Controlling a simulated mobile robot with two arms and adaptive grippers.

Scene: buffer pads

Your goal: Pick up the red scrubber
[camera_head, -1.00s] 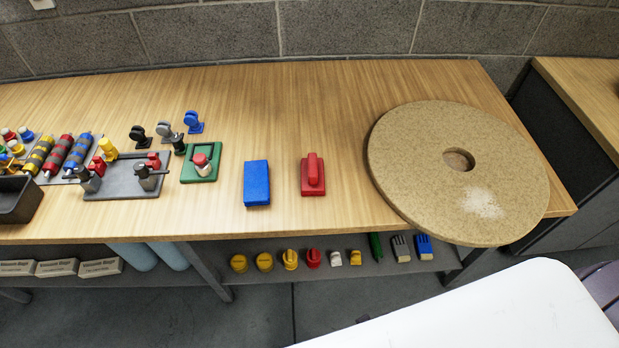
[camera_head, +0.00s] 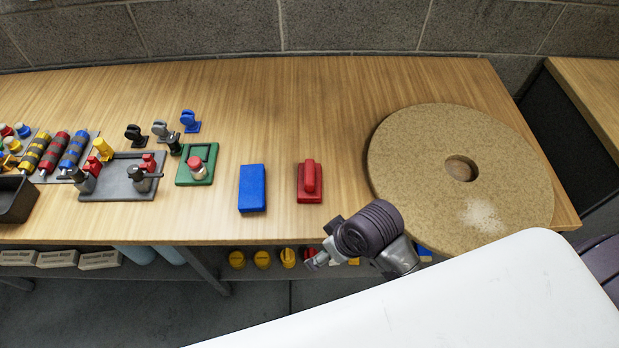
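The red scrubber (camera_head: 310,182), a flat red block with a raised red handle, lies on the wooden table near its front edge. It is right of a blue block (camera_head: 252,188). My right gripper (camera_head: 318,256) is in the head view in front of the table edge, below and slightly right of the scrubber and apart from it. Its grey fingers point left, and the view does not show clearly whether they are open. My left gripper is not in view.
A large round tan disc (camera_head: 410,180) with a central hole lies at the table's right end. A green plate (camera_head: 208,152) with a red knob and a dark fixture plate (camera_head: 125,190) stand to the left. The table (camera_head: 290,100) is clear behind the scrubber.

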